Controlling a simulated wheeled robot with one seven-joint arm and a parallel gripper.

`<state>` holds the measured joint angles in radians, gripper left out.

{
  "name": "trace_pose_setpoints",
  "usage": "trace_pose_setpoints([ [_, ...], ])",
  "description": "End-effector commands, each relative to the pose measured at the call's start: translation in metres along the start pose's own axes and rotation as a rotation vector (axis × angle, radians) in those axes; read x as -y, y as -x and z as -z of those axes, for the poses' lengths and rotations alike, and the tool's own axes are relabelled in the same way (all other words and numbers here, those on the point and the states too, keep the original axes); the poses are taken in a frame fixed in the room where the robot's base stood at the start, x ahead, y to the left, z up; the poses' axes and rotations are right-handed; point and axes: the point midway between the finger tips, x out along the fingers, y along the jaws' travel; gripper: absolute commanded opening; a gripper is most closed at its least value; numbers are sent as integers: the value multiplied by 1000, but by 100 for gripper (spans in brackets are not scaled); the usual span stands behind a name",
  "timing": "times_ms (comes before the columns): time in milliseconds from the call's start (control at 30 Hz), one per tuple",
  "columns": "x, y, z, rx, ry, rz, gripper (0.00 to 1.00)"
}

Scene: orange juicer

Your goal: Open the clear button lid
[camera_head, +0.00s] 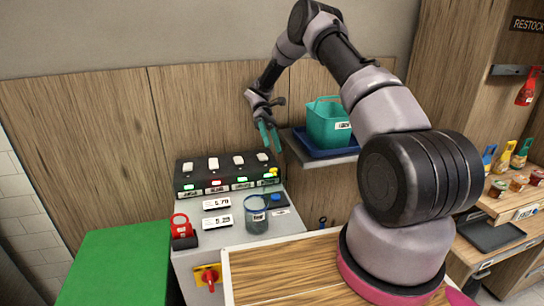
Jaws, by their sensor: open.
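A clear cylindrical piece with a blue rim and a small label (256,220) stands on the grey top of the machine. A blue round button-like part (276,198) sits just behind and right of it. I cannot tell for certain which of these is the clear button lid; no hinge can be made out. My gripper (269,149) has teal fingers pointing down. It is open and empty, and appears above the right end of the black switch panel, apart from the clear piece.
The black panel (219,185) carries several white switches and lit indicators. A red item (181,226) stands at the left, and a red knob on yellow (208,276) is on the front. A teal basket (328,124) sits on a blue tray (318,149) right of my gripper.

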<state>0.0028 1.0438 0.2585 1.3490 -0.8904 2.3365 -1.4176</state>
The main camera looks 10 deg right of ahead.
Motion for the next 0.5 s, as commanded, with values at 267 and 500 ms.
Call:
trace_pose_setpoints([
  [267,9,6,-8,1,0,0,64],
  [500,8,6,-9,0,11,-6,30],
])
